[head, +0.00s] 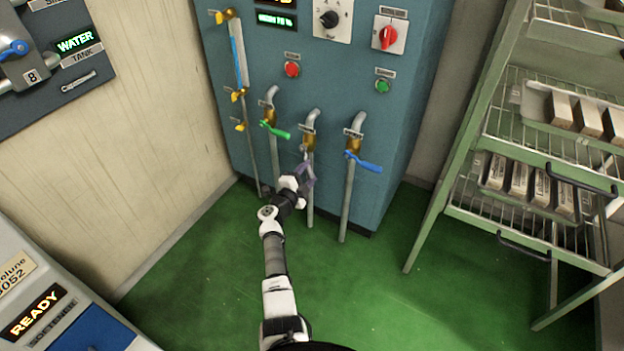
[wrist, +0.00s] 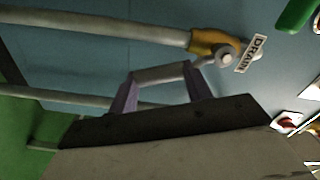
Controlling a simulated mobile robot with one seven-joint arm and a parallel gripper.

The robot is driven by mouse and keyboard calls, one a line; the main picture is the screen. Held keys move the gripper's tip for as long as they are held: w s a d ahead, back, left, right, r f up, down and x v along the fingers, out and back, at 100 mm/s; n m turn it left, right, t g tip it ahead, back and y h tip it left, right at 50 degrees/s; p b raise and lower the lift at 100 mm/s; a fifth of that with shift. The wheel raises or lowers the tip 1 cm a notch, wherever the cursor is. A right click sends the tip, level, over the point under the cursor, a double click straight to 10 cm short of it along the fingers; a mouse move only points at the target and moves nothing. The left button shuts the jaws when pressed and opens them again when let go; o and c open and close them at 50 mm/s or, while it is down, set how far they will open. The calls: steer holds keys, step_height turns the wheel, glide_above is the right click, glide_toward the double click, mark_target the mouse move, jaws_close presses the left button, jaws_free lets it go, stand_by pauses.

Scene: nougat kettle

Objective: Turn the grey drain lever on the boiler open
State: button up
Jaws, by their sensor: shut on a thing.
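The grey drain lever (wrist: 160,74) shows in the wrist view, beside a brass valve (wrist: 213,45) with a white DRAIN label (wrist: 250,54). It lies roughly along the valve's pipe, with a small angle between them. My gripper (head: 306,173) has purple fingers on either side of the lever and is shut on it. In the head view the valve is the middle one of three on the teal boiler (head: 225,110). There the lever hangs down from the valve and is small, its lower part largely hidden by my gripper.
A green lever (head: 276,131) is left of the drain valve and a blue lever (head: 364,162) is right of it, both close by. A green rack (head: 465,165) with trays stands at the right. The green floor (head: 385,285) in front of the boiler is clear.

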steer(key=shift+w+a+f+m+b, duration=0.15)
steer(key=shift+w+a+m+b, duration=0.1)
steer(key=shift+a+m+b, duration=0.4)
steer(key=shift+w+a+f+m+b, duration=0.15)
steer(key=shift+w+a+m+b, duration=0.2)
steer(key=shift+m, duration=0.55)
steer(key=shift+w+a+f+m+b, duration=0.15)
steer(key=shift+a+m+b, duration=0.25)
steer(key=shift+m+b, duration=0.3)
steer(key=o, duration=1.4)
steer(key=shift+r, duration=0.1)
